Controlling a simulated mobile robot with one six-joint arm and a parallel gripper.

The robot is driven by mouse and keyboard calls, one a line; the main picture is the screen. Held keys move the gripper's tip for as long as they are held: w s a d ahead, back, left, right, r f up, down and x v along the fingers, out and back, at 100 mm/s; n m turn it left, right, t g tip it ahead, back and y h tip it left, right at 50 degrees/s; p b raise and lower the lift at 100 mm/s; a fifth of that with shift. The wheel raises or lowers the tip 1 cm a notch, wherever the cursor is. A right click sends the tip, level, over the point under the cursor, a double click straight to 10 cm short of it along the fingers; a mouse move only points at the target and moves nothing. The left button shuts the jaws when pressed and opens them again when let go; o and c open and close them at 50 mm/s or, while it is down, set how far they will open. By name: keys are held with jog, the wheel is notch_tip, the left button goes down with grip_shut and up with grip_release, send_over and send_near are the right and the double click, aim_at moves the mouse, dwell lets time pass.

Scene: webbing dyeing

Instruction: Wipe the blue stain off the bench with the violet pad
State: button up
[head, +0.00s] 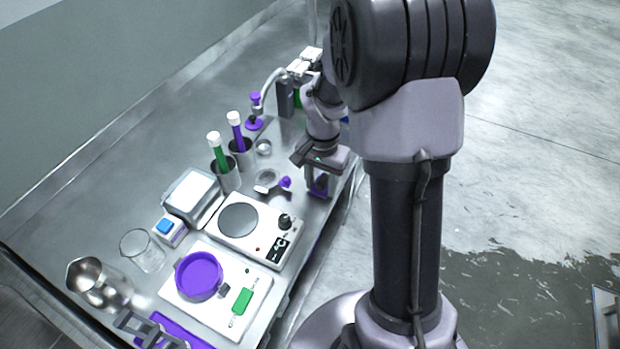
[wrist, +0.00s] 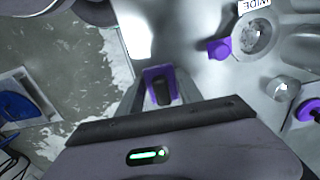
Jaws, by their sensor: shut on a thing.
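The violet pad (head: 319,187) is in my gripper (head: 319,175) by the bench's (head: 140,165) right edge. In the wrist view the pad (wrist: 150,74) shows as a violet rim around a dark block, just beyond my gripper (wrist: 160,95). My gripper is shut on it. I cannot tell whether the pad touches the bench top. No blue stain is clearly seen in either view. A small patch of blue (head: 345,120) shows beside my arm in the head view, and I cannot tell what it is. My arm hides part of the bench there.
A round metal dish (head: 267,180) with a violet piece (head: 286,182) lies just left of my gripper. Nearer stand a hotplate (head: 260,243) and a white scale (head: 257,285) with a violet bowl (head: 199,276). Holders with green (head: 218,150) and violet (head: 238,135) tubes stand further left.

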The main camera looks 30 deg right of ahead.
jog(key=shift+s+d, duration=0.15)
jog(key=shift+r+p, duration=2.45)
jog(key=shift+r, duration=0.6)
notch_tip(320, 180, up, 3)
jog(key=p, duration=0.2)
jog(key=shift+r+p, duration=0.1)
jog(key=shift+p, duration=0.2)
